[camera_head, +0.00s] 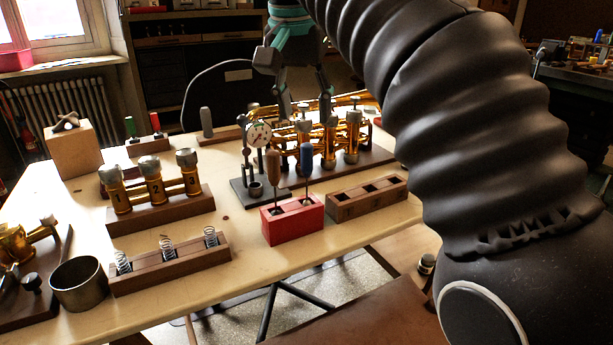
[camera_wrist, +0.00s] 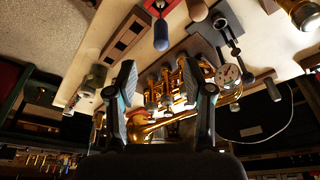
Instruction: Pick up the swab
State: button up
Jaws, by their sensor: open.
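No object is clearly marked as the swab. Two upright handled tools stand in a red block (camera_head: 293,226): one with a tan wooden handle (camera_head: 273,167), one with a blue handle (camera_head: 305,158). In the wrist view, the blue handle (camera_wrist: 161,36) and tan handle (camera_wrist: 197,10) are at the top. A grey upright piece (camera_head: 207,121) stands at the back of the table. My gripper (camera_head: 304,100) is open and empty, pointing down above and behind the brass horn (camera_head: 329,136). In the wrist view, the horn (camera_wrist: 172,90) lies beyond and between my parted fingers (camera_wrist: 166,80).
A dial gauge (camera_head: 258,134) stands left of the horn. Three numbered brass valves (camera_head: 154,188) and a spring rack (camera_head: 171,265) are on the left. A metal cup (camera_head: 79,284) sits at the front left. An empty wooden slotted block (camera_head: 367,198) is right of the red block.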

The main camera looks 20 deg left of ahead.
aim_at(308, 157)
jog(key=b+x, duration=0.2)
jog(key=x, duration=0.8)
jog(key=shift+f, duration=0.3)
grip_shut()
